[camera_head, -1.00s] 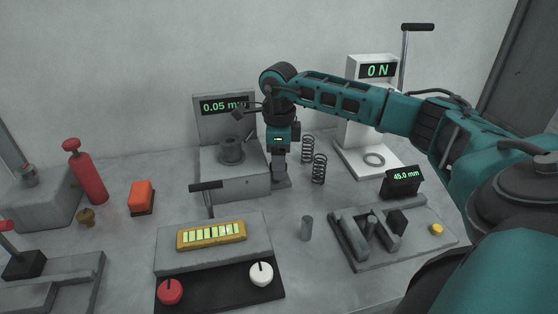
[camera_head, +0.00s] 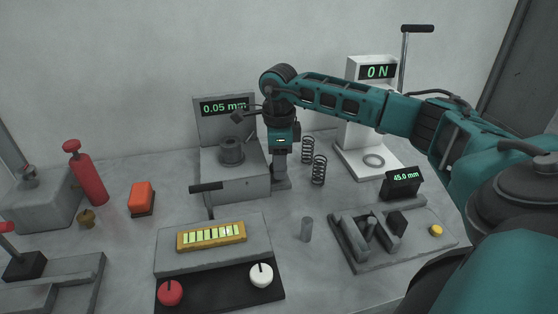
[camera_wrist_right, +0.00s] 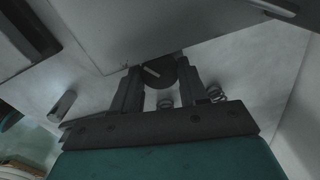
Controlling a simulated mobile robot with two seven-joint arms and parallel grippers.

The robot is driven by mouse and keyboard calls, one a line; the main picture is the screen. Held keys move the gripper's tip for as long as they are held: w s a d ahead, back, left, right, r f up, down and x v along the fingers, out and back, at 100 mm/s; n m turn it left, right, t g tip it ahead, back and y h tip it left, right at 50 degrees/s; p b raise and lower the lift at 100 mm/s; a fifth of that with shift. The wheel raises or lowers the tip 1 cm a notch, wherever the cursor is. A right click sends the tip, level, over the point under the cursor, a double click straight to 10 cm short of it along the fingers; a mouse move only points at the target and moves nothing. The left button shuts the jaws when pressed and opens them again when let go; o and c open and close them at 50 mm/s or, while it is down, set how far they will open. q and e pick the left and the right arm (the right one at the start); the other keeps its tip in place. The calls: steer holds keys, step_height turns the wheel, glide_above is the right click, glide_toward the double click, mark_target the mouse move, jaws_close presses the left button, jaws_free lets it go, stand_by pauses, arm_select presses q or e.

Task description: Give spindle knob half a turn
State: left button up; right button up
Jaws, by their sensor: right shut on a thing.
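The spindle knob (camera_wrist_right: 155,72) shows in the right wrist view as a dark disc with a pale line across it. It sits between the fingertips of my right gripper (camera_wrist_right: 160,80), which is shut on it. In the head view my right gripper (camera_head: 280,172) points down at the right side of the grey gauge block (camera_head: 235,185). The knob is hidden there behind the gripper. The display (camera_head: 222,107) behind the block reads 0.05 mm. A dark round piece (camera_head: 231,151) stands on the block. My left gripper is not in view.
Two coil springs (camera_head: 318,170) stand close to the right of my gripper. A grey pin (camera_head: 306,229) and a fixture (camera_head: 385,235) are nearer the front. A lever (camera_head: 207,188) rises in front of the block. A force tester (camera_head: 372,125) stands at the back right.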

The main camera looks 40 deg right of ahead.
steer(key=shift+n, duration=2.5)
steer(key=o, duration=0.8)
steer(key=shift+r+p, duration=0.15)
steer(key=shift+p, duration=0.15)
step_height(320, 180, up, 13)
steer(key=shift+f+p, duration=0.15)
steer(key=shift+p, duration=0.55)
